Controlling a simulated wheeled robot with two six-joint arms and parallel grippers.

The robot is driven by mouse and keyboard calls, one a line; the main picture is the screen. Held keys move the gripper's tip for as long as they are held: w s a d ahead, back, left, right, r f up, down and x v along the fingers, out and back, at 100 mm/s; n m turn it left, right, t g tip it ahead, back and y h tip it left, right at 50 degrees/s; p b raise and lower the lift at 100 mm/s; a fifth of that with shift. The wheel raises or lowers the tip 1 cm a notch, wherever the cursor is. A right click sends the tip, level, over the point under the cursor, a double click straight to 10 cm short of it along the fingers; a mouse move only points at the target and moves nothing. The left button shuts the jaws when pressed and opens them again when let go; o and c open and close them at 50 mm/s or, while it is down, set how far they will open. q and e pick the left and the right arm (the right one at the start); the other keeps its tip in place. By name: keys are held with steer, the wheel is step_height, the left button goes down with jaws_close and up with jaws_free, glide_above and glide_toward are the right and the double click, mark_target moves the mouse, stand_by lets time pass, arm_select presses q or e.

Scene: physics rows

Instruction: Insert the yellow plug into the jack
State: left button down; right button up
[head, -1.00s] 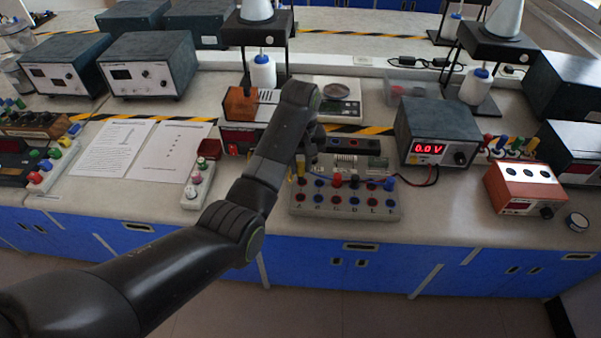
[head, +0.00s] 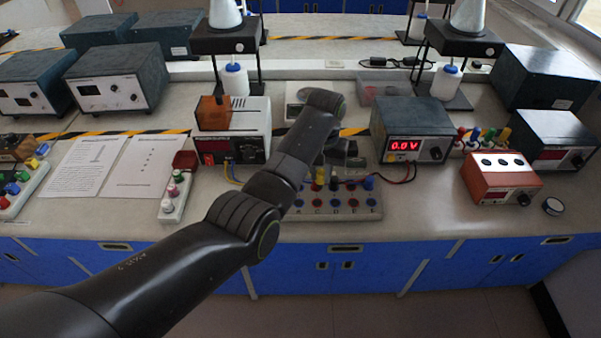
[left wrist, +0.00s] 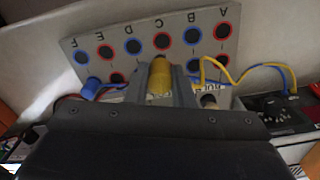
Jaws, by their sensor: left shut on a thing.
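The yellow plug (left wrist: 160,80) is between the fingers of my left gripper (left wrist: 163,88) in the left wrist view. In the head view my left gripper (head: 328,165) is over the back part of the jack board, with the yellow plug (head: 320,176) just below it. The grey jack board (left wrist: 76,45) carries rows of red-ringed and blue-ringed jacks lettered A to F; it also shows in the head view (head: 290,212). The plug's tip is hidden, so I cannot tell whether it touches a jack. My right gripper is not in view.
A blue plug (head: 369,182) stands at the board's right side. Yellow and blue leads (left wrist: 250,68) run beside the board. A power supply (head: 412,130) reading 0.0 V stands behind right, an orange-topped unit (head: 232,130) behind left. Bench is clear in front.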

mark_target(318, 187)
arm_select(q)
steer(key=f, duration=0.2)
steer(key=f+b, duration=0.1)
steer(key=f, duration=0.2)
steer(key=shift+a+f+b, duration=0.25)
steer(key=shift+f+b, duration=0.15)
steer(key=shift+f, duration=0.2)
steer(key=shift+r+p, duration=0.1)
steer(key=shift+p, duration=0.2)
stand_by(0.8)
steer(key=shift+f+b, duration=0.35)
steer(key=shift+f, duration=0.85)
stand_by(0.8)
steer(key=c, duration=0.8)
jaws_free()
steer(key=shift+o, duration=0.2)
